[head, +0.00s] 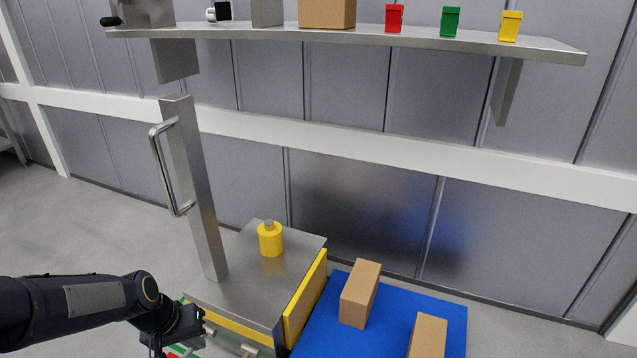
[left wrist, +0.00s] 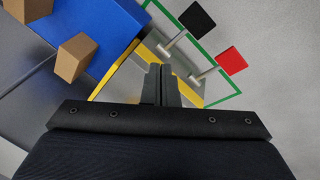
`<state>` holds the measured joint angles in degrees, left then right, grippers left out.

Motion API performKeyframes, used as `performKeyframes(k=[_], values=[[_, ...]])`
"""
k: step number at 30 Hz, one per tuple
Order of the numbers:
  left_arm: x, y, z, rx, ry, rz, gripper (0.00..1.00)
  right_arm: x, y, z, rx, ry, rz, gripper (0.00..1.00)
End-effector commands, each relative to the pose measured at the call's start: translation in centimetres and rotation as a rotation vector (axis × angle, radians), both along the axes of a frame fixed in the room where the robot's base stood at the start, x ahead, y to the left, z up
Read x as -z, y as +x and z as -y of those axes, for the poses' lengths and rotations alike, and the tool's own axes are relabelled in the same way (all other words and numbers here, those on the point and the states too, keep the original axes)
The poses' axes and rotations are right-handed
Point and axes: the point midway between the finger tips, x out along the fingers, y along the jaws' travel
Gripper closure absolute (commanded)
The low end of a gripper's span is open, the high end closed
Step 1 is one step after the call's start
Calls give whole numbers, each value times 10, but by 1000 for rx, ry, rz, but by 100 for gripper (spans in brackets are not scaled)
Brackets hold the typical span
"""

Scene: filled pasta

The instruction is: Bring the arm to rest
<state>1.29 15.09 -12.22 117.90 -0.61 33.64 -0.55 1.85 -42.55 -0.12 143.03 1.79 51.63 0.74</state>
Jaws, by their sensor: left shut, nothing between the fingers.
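My left arm comes in at the lower left of the head view. Its gripper (head: 180,336) is low, beside the near left corner of the metal machine (head: 225,285). In the left wrist view the two fingers of the left gripper (left wrist: 160,68) are together, with nothing between them. Below the fingers in that view are the machine's edge and two metal levers, one with a black pad (left wrist: 198,19) and one with a red pad (left wrist: 231,60). I cannot tell whether the fingers touch anything. My right gripper is in neither view.
A yellow cylinder (head: 270,240) stands on the machine beside a tall post with a handle (head: 165,170). A blue surface (head: 385,305) at the right carries two brown boxes (head: 360,293). A wall shelf (head: 440,42) holds a box and red, green and yellow containers.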

Motion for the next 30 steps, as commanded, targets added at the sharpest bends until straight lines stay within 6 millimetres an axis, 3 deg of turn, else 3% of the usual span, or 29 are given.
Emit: performKeyframes(k=[1, 6, 9, 15, 23, 24, 30], values=[[-27, -14, 3, -3, -22, 41, 100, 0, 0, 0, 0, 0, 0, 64], [-83, -70, 19, 16, -70, 136, 100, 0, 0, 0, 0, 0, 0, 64], [-102, -99, 27, 28, -82, 181, 100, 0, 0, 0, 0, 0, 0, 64], [-117, -142, 39, 47, -83, 244, 100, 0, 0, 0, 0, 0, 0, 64], [-119, -182, 50, 64, -67, 310, 100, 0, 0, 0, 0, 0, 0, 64], [-139, -180, 50, 64, -68, 302, 100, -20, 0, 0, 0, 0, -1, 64], [-183, -180, 50, 65, -70, 300, 100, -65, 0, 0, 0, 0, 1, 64]])
